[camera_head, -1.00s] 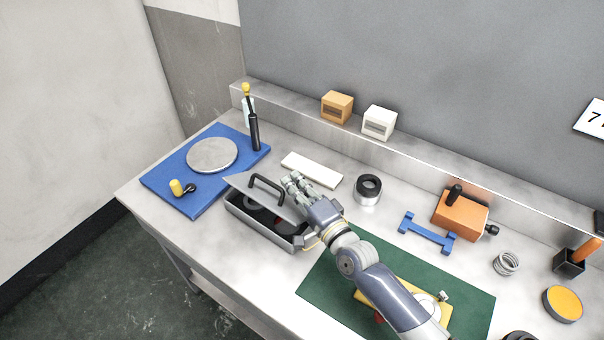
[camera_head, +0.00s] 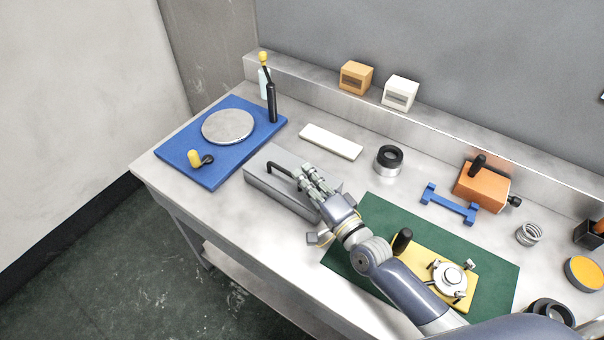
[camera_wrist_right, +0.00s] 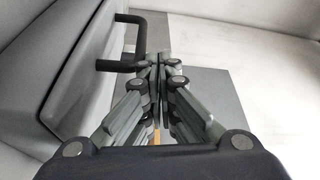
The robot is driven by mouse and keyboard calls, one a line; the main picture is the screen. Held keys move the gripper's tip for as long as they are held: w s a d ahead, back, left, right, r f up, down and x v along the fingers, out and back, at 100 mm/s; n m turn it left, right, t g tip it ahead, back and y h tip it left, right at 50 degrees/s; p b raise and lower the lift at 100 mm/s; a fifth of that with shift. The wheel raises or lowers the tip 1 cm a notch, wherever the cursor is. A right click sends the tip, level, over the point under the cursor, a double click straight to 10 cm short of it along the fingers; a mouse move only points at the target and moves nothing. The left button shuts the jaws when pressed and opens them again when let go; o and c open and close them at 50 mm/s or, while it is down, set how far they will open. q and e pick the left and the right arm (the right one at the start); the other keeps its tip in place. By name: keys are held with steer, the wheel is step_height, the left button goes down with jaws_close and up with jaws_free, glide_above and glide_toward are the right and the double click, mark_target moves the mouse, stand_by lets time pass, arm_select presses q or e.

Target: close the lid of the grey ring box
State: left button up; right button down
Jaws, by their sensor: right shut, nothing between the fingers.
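The grey ring box (camera_head: 264,191) stands on the bench, left of the green mat. Its grey lid (camera_head: 272,160) lies down over the box, and no gap or inside shows in the head view. A black handle (camera_head: 283,173) is on the lid. My right gripper (camera_head: 306,174) is shut and empty, with its fingers over the right part of the lid, near the handle. In the right wrist view the shut fingertips (camera_wrist_right: 160,64) are right beside the black handle (camera_wrist_right: 137,44); I cannot tell whether they touch it. My left gripper is not in view.
A blue mat (camera_head: 234,163) with a round plate (camera_head: 229,126) lies to the left. A white bar (camera_head: 331,141) and a black-topped ring (camera_head: 389,160) are behind the box. The green mat (camera_head: 373,214) with a yellow fixture (camera_head: 420,259) is under my right arm.

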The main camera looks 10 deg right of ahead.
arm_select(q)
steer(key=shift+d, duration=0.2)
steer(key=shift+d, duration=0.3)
arm_select(e)
steer(key=shift+s+d, duration=0.1)
steer(key=shift+s+f, duration=0.1)
steer(key=shift+s, duration=0.1)
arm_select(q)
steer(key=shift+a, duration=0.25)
arm_select(e)
steer(key=r+v, duration=0.1)
steer(key=v, duration=1)
steer(key=shift+s+d+f, duration=0.15)
steer(key=shift+s+f, duration=0.05)
steer(key=shift+f, duration=0.15)
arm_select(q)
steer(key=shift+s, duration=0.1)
arm_select(e)
steer(key=shift+f, duration=0.1)
